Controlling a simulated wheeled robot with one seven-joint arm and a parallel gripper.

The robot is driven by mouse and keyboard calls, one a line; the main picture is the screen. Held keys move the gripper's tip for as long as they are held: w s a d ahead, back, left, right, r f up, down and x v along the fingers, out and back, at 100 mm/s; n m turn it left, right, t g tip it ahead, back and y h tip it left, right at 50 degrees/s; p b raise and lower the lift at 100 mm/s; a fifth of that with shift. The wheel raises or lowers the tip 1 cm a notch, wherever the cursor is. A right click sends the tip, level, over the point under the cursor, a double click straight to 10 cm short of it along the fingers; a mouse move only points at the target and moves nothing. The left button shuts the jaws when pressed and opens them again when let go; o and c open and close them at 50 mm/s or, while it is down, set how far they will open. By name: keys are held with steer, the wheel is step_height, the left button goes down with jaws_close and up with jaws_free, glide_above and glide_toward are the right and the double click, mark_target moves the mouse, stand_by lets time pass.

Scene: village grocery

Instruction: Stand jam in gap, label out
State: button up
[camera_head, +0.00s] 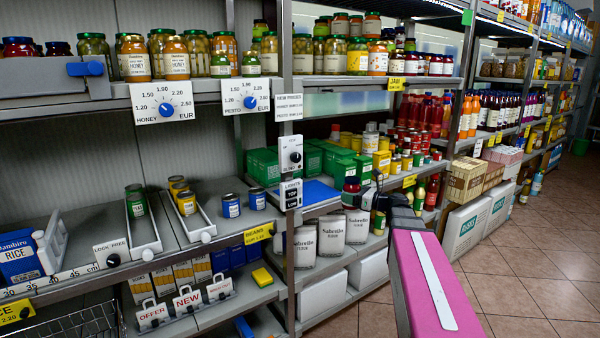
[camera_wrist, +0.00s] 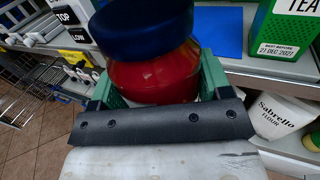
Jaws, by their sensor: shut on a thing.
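A jam jar (camera_head: 352,184) with red contents and a dark blue lid is held upright in my gripper (camera_head: 356,196), in front of the middle shelf bay. In the wrist view the jar (camera_wrist: 155,72) fills the space between the green fingers of my gripper (camera_wrist: 158,92), which are shut on it. No label shows on the jar's visible side. Similar dark-lidded red jars (camera_head: 410,64) stand on the upper shelf at a yellow tag (camera_head: 396,84), and more red jars (camera_head: 18,47) stand at the upper far left. I cannot tell which opening is the gap.
A blue mat (camera_head: 312,193) lies on the shelf behind the jar, with green tea boxes (camera_head: 262,167) behind it. White flour packs (camera_head: 331,235) stand below. A shelf post (camera_head: 287,120) carries a dial and switch plates. The tiled aisle (camera_head: 530,260) is clear at right.

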steer(key=s+f, duration=0.7)
steer(key=s, duration=0.4)
steer(key=shift+s+f+t, duration=0.15)
steer(key=shift+f+t, duration=0.05)
steer(key=shift+t, duration=0.1)
